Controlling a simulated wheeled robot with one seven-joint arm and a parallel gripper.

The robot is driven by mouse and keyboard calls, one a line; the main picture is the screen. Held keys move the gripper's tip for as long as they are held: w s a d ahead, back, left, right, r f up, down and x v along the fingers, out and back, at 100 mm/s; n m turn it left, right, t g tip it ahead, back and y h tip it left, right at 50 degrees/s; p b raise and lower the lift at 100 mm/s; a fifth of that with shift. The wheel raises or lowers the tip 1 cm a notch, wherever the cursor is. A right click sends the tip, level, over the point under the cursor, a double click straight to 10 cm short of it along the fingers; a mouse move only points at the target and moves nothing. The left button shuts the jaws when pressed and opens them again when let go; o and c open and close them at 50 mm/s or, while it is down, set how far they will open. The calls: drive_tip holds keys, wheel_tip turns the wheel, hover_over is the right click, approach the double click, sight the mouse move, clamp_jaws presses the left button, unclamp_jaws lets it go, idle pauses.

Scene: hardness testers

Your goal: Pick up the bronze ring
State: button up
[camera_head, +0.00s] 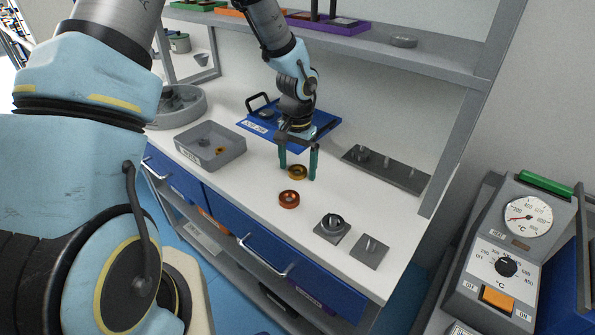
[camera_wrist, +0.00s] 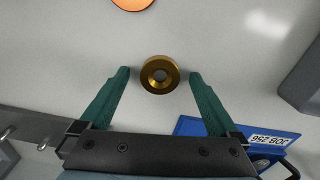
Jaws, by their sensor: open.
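The bronze ring (camera_head: 297,177) is a small golden-brown disc with a hole. It lies flat on the white worktop; the wrist view shows it too (camera_wrist: 148,76). My gripper (camera_head: 298,161) points down over it with two teal fingers spread apart. In the wrist view my gripper (camera_wrist: 160,75) has one fingertip on each side of the ring, with a gap on both sides. The ring is not held. Its height relative to the fingertips is hard to tell.
A copper-orange ring (camera_head: 289,205) lies nearer the front edge, also in the wrist view (camera_wrist: 132,4). Around are a grey bin (camera_head: 223,159) at left, a blue tray (camera_head: 322,135) behind, a dark plate with pegs (camera_head: 405,178) and two small square fixtures (camera_head: 331,236) (camera_head: 370,253) at right.

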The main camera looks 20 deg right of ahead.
clamp_jaws()
idle(0.7)
